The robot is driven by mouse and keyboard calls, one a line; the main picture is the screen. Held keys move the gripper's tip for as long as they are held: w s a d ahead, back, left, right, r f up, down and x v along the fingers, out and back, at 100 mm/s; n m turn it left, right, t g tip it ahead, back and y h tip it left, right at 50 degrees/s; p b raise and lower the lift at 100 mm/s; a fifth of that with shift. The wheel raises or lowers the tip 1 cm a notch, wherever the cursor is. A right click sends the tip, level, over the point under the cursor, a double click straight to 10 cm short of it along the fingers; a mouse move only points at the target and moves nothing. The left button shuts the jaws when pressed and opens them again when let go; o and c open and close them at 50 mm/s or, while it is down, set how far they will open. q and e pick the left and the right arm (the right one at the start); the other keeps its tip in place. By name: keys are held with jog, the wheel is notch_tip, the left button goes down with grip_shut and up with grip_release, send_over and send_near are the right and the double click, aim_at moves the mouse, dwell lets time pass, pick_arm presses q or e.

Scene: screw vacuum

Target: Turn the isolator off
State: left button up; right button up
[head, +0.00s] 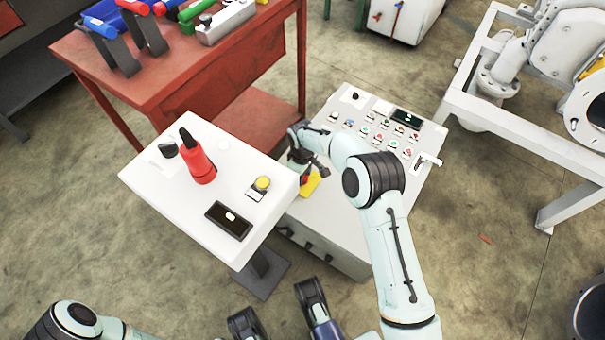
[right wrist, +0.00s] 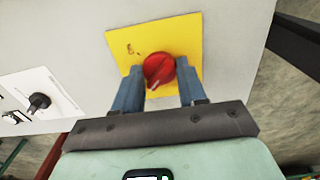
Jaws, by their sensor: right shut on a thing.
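The isolator is a red rotary knob (right wrist: 159,70) on a yellow square plate (right wrist: 185,35), set in the grey panel. In the head view the yellow plate (head: 311,186) shows partly below my right gripper, with a bit of red knob (head: 304,180) by the fingers. My right gripper (head: 302,172) is shut on the red knob, one blue finger on each side of it in the right wrist view (right wrist: 158,88). A pale mark on the knob points down and to the right there. My left gripper (head: 279,305) is at the bottom edge, its two dark fingers apart with nothing visible between them.
The grey console (head: 330,225) has several buttons and a small display (head: 406,118). A white pedestal table (head: 150,185) with a red device (head: 199,163) and a yellow button (head: 262,183) stands close left. A red workbench (head: 190,75) is behind; a white frame (head: 520,140) is right.

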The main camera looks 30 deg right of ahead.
dwell(0.5)
jog(key=o, duration=1.1)
jog(key=shift+c, duration=0.2)
pick_arm(q)
jog(key=w+r+t+p, duration=0.2)
jog(key=w+r+p, duration=0.1)
jog(key=w+r, duration=0.2)
jog(key=shift+w+d, duration=0.45)
jog(key=shift+w, duration=0.4)
pick_arm(e)
notch_tip(320, 180, up, 13)
jog(key=shift+r, duration=0.2)
pick_arm(q)
jog(key=shift+s+f, duration=0.1)
